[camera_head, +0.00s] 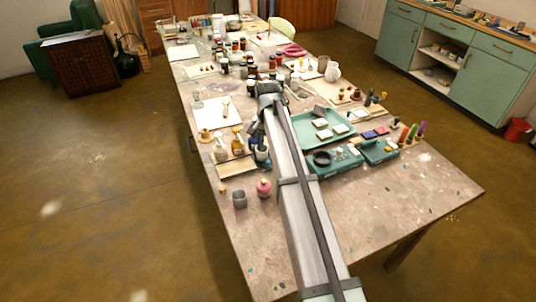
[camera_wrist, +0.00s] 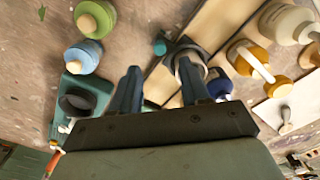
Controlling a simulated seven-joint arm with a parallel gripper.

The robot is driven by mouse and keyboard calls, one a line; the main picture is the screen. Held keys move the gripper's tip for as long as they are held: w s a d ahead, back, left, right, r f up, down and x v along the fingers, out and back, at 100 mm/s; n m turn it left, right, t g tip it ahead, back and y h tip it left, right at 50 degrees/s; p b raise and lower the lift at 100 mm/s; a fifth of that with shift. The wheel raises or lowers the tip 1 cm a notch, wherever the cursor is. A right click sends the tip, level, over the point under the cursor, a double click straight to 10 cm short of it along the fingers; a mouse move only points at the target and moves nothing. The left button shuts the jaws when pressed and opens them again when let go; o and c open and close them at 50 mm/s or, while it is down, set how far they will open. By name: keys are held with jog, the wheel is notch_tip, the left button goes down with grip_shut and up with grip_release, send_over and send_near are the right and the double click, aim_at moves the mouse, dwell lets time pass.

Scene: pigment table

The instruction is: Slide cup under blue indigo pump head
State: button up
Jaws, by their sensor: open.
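A grey cup (camera_head: 239,198) stands upright on the near left part of the table, beside a pink bottle. My gripper (camera_head: 259,148) is farther up the table, partly hidden by my arm. In the wrist view its two fingers (camera_wrist: 160,88) are open and apart. A dark blue pump bottle (camera_wrist: 219,86) is just right of the right finger. A pale round thing in a dark mount (camera_wrist: 186,62) shows by the fingers; I cannot tell whether it is a cup. A yellow pump bottle (camera_head: 238,141) and a whitish one (camera_head: 220,150) stand left of my gripper.
A pink bottle (camera_head: 264,188) stands right of the cup. A teal tray (camera_head: 307,137) and a dark bowl (camera_head: 322,158) lie right of my arm. Green (camera_wrist: 95,18) and light blue (camera_wrist: 82,57) jars show in the wrist view. The table's near end is clear.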

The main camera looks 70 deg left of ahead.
notch_tip(320, 180, up, 8)
jog(key=shift+f, duration=0.25)
dwell(0.5)
